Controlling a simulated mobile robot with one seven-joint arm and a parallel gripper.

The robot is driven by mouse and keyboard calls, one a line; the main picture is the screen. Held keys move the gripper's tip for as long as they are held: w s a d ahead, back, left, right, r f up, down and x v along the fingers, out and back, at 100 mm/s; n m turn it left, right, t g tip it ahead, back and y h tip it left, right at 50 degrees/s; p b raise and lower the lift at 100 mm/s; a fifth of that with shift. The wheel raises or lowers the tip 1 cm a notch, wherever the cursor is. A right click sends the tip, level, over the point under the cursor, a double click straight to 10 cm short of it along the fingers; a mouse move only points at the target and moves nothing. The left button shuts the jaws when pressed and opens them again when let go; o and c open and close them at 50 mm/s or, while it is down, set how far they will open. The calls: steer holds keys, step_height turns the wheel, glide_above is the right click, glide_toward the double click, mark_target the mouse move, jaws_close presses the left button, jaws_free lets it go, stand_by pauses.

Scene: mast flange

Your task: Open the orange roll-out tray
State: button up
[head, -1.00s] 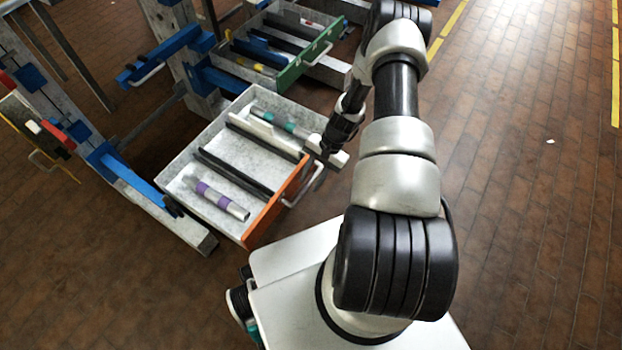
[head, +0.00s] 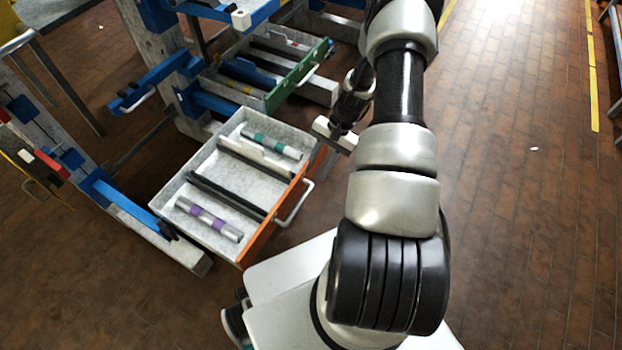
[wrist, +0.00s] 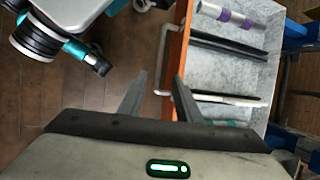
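The orange roll-out tray (head: 262,238) is a grey box with an orange front, standing well out from the frame. Its pale bar handle (head: 297,206) faces my base. In the wrist view the orange front (wrist: 177,50) is right of centre and the handle (wrist: 163,50) runs along it. My gripper (wrist: 161,76) is open there, its two fingers apart, with the handle's near end showing between them in the picture. In the head view my gripper's hand (head: 335,133) is beyond the handle, clear of it, near the tray's far front corner; its fingertips are hard to make out.
Inside the tray lie a purple-banded tube (head: 210,218), a teal-banded tube (head: 271,144) and dark dividers. A green-fronted tray (head: 297,78) also stands out behind. Blue-and-grey frame legs (head: 130,205) stand at left.

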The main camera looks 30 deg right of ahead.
steer(key=shift+v, duration=1.55)
steer(key=a+r+n+t+h, duration=0.1)
steer(key=a+r+n+h, duration=0.15)
steer(key=r, duration=1.05)
steer(key=a+r+n+h, duration=0.1)
steer(key=a+r+n, duration=0.15)
steer(key=r, duration=1.05)
steer(key=s+a+r+n+t+h, duration=0.1)
steer(key=s+a+r+n+t, duration=0.3)
steer(key=s+r, duration=0.45)
steer(key=s+a+r+n+t+h, duration=0.1)
steer(key=s+a+r+n, duration=0.1)
steer(key=s+a+r, duration=0.6)
step_height(320, 180, up, 21)
steer(key=p, duration=2)
steer(key=shift+s+d+r, duration=0.25)
steer(key=shift+s+d, duration=0.1)
steer(key=shift+d, duration=0.15)
steer(key=shift+a+y, duration=0.1)
steer(key=shift+y, duration=0.15)
